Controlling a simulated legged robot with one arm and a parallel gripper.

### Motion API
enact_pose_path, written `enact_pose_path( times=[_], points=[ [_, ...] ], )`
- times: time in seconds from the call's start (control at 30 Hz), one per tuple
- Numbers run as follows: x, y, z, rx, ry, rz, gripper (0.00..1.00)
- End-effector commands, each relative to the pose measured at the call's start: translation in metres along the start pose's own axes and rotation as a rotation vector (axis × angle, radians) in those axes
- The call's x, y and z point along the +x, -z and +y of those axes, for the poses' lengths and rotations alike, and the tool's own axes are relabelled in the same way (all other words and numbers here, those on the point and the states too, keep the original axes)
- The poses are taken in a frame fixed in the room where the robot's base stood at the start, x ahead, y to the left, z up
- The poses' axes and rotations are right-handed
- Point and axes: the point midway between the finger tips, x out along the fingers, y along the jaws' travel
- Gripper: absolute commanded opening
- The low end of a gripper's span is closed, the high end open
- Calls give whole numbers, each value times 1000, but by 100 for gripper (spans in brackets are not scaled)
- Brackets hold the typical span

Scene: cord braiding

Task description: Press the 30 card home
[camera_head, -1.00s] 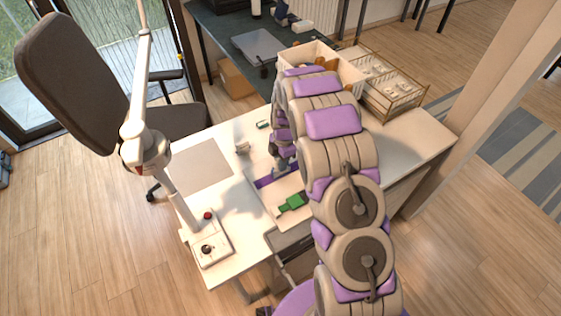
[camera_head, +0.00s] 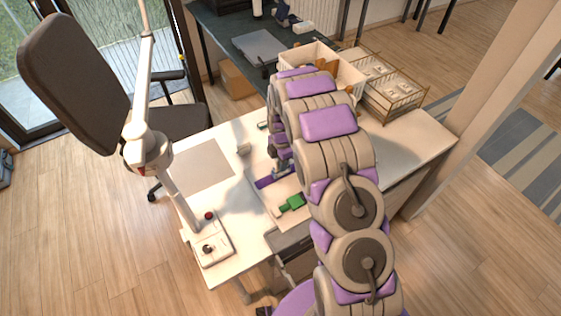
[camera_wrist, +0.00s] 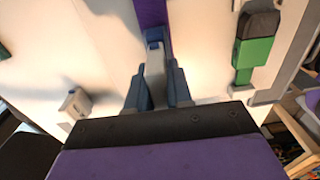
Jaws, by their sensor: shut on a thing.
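My gripper (camera_wrist: 156,88) points down at the white desk; in the head view my gripper (camera_head: 281,167) is partly covered by my arm. Its blue fingers are shut on a pale grey piece (camera_wrist: 154,68) with a small dark blue top. I cannot read a 30 on it, so I cannot tell that it is the card. A purple strip (camera_wrist: 152,12) lies just beyond the held piece; the purple strip also shows in the head view (camera_head: 264,182). Whether the piece touches the strip is hidden.
A green and black tool (camera_wrist: 255,42) lies to the right of my gripper. A small grey block (camera_wrist: 75,103) stands to the left.

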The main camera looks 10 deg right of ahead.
Motion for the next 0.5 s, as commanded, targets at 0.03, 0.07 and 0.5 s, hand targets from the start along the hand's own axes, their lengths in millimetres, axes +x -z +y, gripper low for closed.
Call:
enact_pose_path(
  times=[0.03, 0.07, 0.5],
  points=[
    [0, 0, 0, 0, 0, 0, 0],
    [1, 0, 0, 0, 0, 0, 0],
    [4, 0, 0, 0, -1, 0, 0]
  ],
)
